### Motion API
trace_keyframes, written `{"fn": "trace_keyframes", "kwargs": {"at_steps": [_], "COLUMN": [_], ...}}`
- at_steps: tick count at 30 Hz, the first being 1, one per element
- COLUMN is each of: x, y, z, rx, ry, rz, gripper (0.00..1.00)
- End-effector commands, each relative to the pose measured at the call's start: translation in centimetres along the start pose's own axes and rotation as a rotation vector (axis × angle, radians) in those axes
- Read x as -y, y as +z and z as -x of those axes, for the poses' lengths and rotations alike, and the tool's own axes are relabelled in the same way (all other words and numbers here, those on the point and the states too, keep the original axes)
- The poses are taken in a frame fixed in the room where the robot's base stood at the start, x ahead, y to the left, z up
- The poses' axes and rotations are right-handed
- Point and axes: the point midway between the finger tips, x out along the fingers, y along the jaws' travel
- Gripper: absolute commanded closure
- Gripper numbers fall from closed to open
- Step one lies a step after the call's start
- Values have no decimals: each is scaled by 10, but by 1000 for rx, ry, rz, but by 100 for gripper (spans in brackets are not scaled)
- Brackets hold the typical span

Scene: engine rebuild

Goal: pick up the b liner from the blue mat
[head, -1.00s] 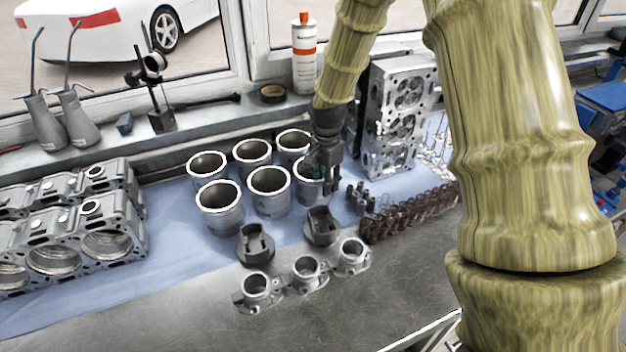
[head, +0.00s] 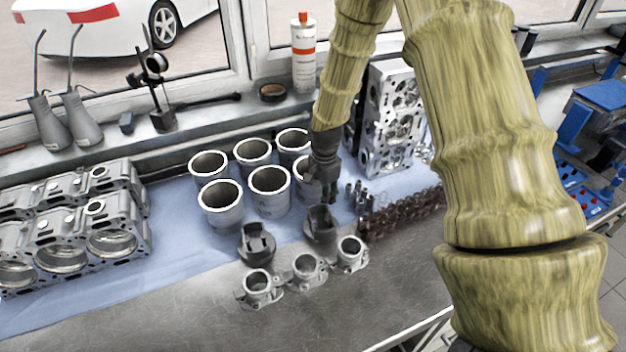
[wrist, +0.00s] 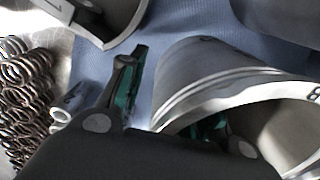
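Several grey cylinder liners stand upright in two rows on the blue mat (head: 170,250). The front-right liner (head: 304,192) is partly hidden behind my gripper (head: 328,194). In the wrist view, this liner (wrist: 190,75) fills the right side, and a mark like a B shows on its rim at the right edge. My gripper (wrist: 172,90) is open around the liner's wall. One green-padded finger is outside, with a visible gap to the wall; the other shows within the liner's mouth. Contact of the inner finger cannot be told.
Two dark pistons (head: 257,242) and a row of silver ring-ended parts (head: 307,268) lie in front. Brown springs (head: 400,213) and small grey parts (head: 359,196) are to the right. A cylinder head (head: 392,120) stands behind the gripper, and engine blocks (head: 70,235) at left.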

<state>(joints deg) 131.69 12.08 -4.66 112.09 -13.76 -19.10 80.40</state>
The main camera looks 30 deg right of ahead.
Motion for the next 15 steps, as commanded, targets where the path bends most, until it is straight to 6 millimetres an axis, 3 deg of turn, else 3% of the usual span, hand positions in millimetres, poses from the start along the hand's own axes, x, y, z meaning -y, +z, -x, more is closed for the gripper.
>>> {"fn": "trace_keyframes", "kwargs": {"at_steps": [1,6,15], "x": [0,0,0], "y": [0,0,0], "z": [0,0,1], "rx": [0,0,0], "ry": [0,0,0], "rz": [0,0,0], "gripper": [67,98,100]}}
